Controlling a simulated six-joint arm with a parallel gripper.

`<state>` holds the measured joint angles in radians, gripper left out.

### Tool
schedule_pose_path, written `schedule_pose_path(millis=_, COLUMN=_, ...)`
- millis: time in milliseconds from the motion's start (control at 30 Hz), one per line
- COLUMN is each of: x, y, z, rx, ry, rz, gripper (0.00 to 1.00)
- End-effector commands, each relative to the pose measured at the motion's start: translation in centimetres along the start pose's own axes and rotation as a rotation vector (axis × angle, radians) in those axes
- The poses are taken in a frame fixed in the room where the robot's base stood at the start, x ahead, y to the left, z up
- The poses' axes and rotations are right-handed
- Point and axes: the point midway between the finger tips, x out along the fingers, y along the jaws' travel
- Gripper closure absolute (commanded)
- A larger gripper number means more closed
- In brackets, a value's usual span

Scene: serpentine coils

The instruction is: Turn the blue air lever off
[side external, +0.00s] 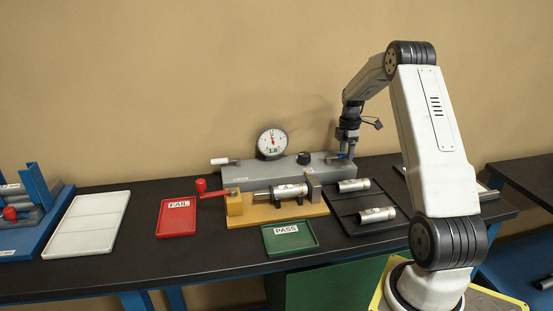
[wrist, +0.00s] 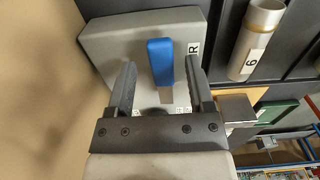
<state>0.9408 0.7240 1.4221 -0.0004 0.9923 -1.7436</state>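The blue air lever (wrist: 160,62) stands on the right end of the grey test unit (side external: 262,173), which also shows in the wrist view (wrist: 105,35). In the side view only a small bit of blue shows at the lever, below my gripper (side external: 346,154). In the wrist view my gripper (wrist: 160,85) is open, with one finger on each side of the lever. Gaps show between the lever and both fingers, so it is not gripped. A label ending in R lies beside the lever, partly hidden by a finger.
A dial gauge (side external: 272,143) and a black knob (side external: 304,158) stand on the unit. In front are a yellow fixture (side external: 262,213) holding a cylinder, a dark tray (side external: 348,226) with two cylinders, a red FAIL tray (side external: 163,219) and a green PASS tray (side external: 273,246).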

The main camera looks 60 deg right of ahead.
Motion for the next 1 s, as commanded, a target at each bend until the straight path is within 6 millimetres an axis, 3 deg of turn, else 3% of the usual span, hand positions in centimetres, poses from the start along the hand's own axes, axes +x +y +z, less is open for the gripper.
schedule_pose_path(millis=367, x=-0.5, y=0.0, z=0.0, rx=0.002, ry=0.0, rz=-0.001, gripper=0.32)
schedule_pose_path(millis=1000, x=-7.4, y=0.0, z=0.0, rx=0.001, ry=0.0, rz=0.001, gripper=0.32)
